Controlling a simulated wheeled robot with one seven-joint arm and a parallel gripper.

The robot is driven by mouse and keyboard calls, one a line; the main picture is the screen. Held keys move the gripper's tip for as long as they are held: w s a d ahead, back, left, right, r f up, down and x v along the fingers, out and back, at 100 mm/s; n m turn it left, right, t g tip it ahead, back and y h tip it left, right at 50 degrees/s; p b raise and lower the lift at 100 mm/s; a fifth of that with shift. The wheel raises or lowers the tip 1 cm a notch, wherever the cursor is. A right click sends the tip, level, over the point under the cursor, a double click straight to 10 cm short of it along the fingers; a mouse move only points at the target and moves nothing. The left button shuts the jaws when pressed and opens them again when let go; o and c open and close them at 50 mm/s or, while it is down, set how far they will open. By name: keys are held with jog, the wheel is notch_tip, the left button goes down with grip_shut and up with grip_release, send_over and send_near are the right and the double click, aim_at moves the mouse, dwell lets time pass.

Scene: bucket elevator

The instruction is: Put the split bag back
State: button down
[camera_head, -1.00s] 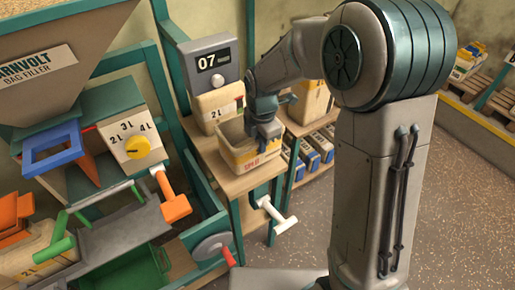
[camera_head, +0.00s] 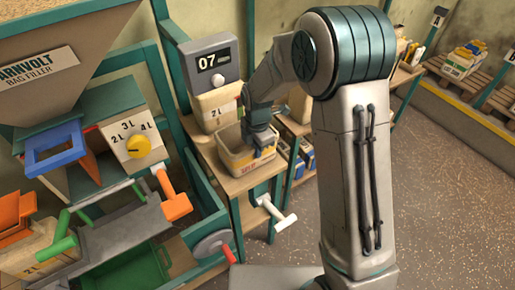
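An open tan box marked SPLIT (camera_head: 242,169) stands on the wooden bench beside the scale. My gripper (camera_head: 262,148) points down into or just over the right part of this box. Its fingertips are mostly hidden, so I cannot tell whether they are open, shut or holding something. I cannot make out a split bag. A cream bag marked 2L (camera_head: 213,108) stands upright on the scale (camera_head: 208,62), whose display reads 07. Another 2L bag (camera_head: 28,252) sits at the lower left under the bag filler.
The bag filler (camera_head: 66,75) with its yellow dial (camera_head: 138,146) and orange handle (camera_head: 174,197) fills the left. A white handle (camera_head: 275,212) juts from the bench front. Pallets with bags (camera_head: 463,60) stand far right. The speckled floor (camera_head: 440,200) is clear.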

jog(key=c, duration=1.6)
grip_release()
jog(key=shift+r, duration=0.1)
notch_tip(320, 180, up, 12)
jog(key=shift+s+d+r+m+t, duration=0.55)
jog(key=shift+s+d+r+m, duration=0.4)
jog(key=shift+s+d+m, duration=2.35)
jog(key=shift+s+d+r+m+t, duration=0.7)
jog(key=shift+s+d+m, duration=1.45)
jog(key=shift+s+m, duration=2.15)
jog(key=shift+s+d+r+m+t, duration=0.35)
jog(key=shift+s+d+r+m, duration=0.8)
jog(key=shift+s+d+m, duration=2.65)
jog(key=shift+w+a+m, duration=0.95)
jog(key=shift+a+m, duration=0.05)
jog(key=shift+a, duration=0.1)
